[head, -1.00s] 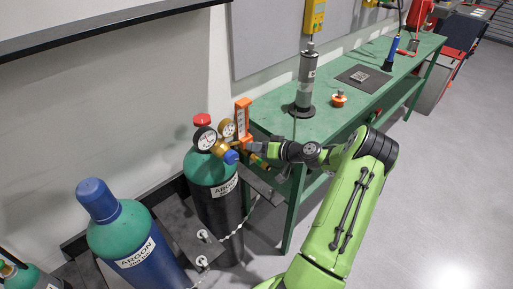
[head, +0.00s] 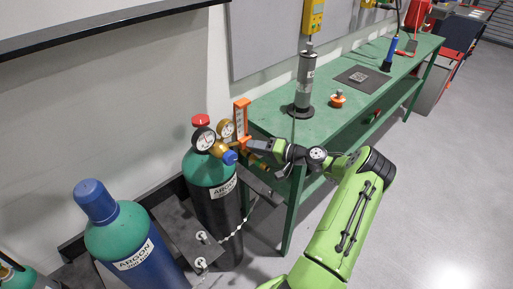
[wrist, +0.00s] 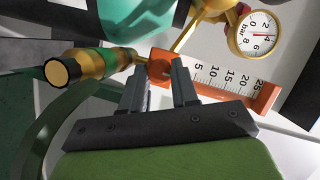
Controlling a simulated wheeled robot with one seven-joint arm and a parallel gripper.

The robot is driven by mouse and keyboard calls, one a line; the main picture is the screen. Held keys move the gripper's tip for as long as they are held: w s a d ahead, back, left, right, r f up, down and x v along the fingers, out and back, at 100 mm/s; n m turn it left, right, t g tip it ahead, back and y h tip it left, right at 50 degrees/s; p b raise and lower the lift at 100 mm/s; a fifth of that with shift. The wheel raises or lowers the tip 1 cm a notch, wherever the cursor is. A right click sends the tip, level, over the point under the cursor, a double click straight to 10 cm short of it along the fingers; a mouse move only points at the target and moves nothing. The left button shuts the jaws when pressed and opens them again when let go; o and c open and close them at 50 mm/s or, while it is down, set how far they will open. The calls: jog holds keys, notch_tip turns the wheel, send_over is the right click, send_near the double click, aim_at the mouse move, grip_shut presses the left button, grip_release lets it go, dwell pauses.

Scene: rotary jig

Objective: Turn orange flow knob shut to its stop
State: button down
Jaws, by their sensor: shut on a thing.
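The orange flowmeter (head: 241,115) stands upright beside the gauges on the regulator of the green-topped argon cylinder (head: 211,171). In the wrist view its orange body (wrist: 262,98) carries a white scale numbered 5 to 25. The orange flow knob (wrist: 159,66) shows at the low-number end of the scale, between my two fingertips. My gripper (wrist: 158,76) is shut on it, with one finger on each side. In the head view my gripper (head: 250,146) is at the foot of the flowmeter, and the knob is hidden there.
A gauge in bar (wrist: 255,34) and a brass fitting with a green band (wrist: 88,64) are close to my fingers. The green workbench (head: 320,128) is just right of the cylinder. A blue argon cylinder (head: 142,262) stands at front left. Open floor lies right.

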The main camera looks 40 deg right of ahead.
dwell(0.3)
jog(key=c, duration=0.8)
grip_release()
jog(key=shift+c, duration=0.2)
jog(key=shift+f, duration=0.1)
